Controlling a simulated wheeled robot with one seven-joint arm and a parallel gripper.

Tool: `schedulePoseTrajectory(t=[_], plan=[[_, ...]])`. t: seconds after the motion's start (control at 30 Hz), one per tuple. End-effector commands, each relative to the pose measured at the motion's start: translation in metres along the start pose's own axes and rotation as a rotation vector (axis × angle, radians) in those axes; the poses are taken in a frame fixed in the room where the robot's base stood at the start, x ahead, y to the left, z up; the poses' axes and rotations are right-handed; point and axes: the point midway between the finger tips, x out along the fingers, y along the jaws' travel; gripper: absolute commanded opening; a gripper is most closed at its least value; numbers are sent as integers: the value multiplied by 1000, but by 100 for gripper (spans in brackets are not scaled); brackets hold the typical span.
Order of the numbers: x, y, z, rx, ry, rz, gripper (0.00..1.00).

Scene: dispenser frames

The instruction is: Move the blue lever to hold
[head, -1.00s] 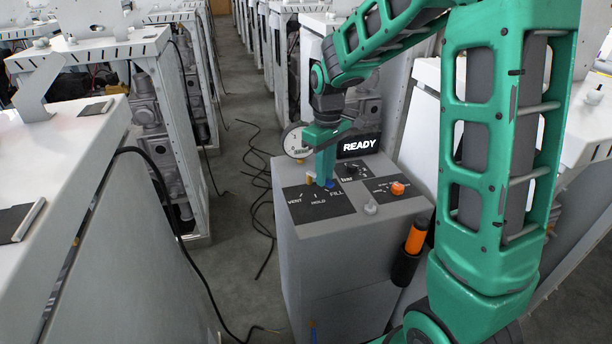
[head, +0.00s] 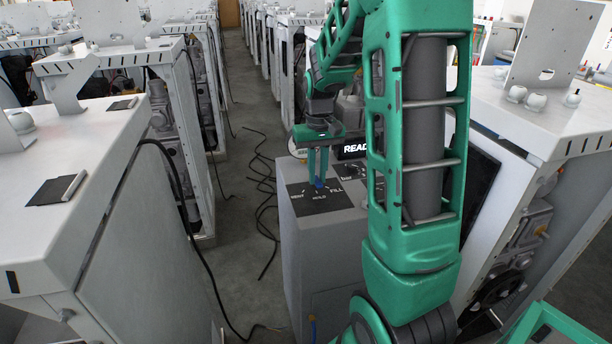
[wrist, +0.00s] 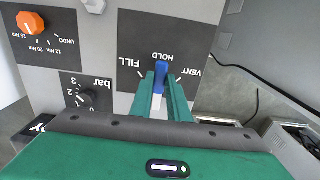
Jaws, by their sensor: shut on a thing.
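The blue lever (wrist: 160,73) is on a dark dial plate (head: 303,204) marked FILL, HOLD and VENT, on top of a grey cabinet. In the wrist view it lies in line with the HOLD label, between FILL on the left and VENT on the right. My gripper (wrist: 163,88) is shut on the lever, one green finger on each side. In the head view, my gripper (head: 318,178) reaches down onto the lever (head: 319,184) just above the HOLD label. The fingers hide part of the lever.
A READY display (head: 355,149) stands behind, partly hidden by my arm. White cabinets flank the aisle, and black cables (head: 266,190) lie on its floor.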

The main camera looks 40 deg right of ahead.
Motion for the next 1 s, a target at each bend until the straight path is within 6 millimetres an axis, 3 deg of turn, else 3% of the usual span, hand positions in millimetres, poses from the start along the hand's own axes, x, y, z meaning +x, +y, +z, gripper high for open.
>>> schedulePoseTrajectory(t=[0.47, 0.5, 0.57, 0.87, 1.0], plan=[[-1, 5, -1, 18, 3, 0, 0], [-1, 5, -1, 18, 3, 0, 25], [-1, 5, -1, 18, 2, 0, 34], [-2, 5, -1, 18, 2, 0, 34], [-13, 5, -1, 17, 3, 0, 34]])
